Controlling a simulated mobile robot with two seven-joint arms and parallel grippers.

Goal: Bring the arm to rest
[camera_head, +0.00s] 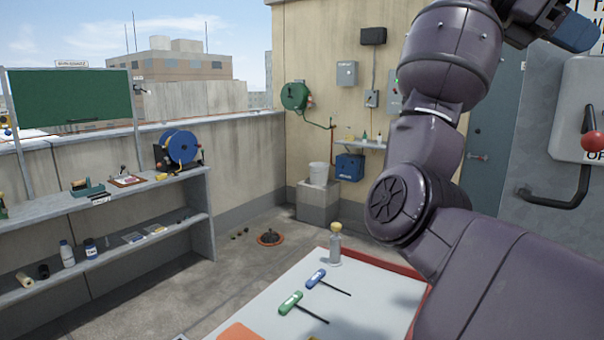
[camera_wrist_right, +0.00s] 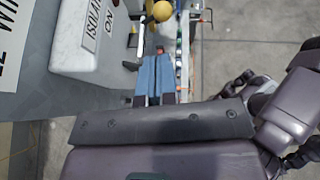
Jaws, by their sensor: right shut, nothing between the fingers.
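My right arm (camera_head: 430,160) rises through the right half of the head view, bent upward. My right gripper (camera_head: 577,32) is at the top right, in front of the grey cabinet and above the isolator box (camera_head: 570,105). In the right wrist view its blue fingers (camera_wrist_right: 161,78) are together with nothing between them. The isolator box also shows in the wrist view (camera_wrist_right: 90,38), left of the fingers. My left gripper is in neither view.
A red ball knob (camera_head: 593,142) and a black handle (camera_head: 555,198) are on the right. A tray table (camera_head: 365,300) below holds a green-handled tool (camera_head: 291,303), a blue-handled tool (camera_head: 316,279) and a bottle (camera_head: 335,245). Shelves (camera_head: 120,200) line the left wall; floor between is mostly clear.

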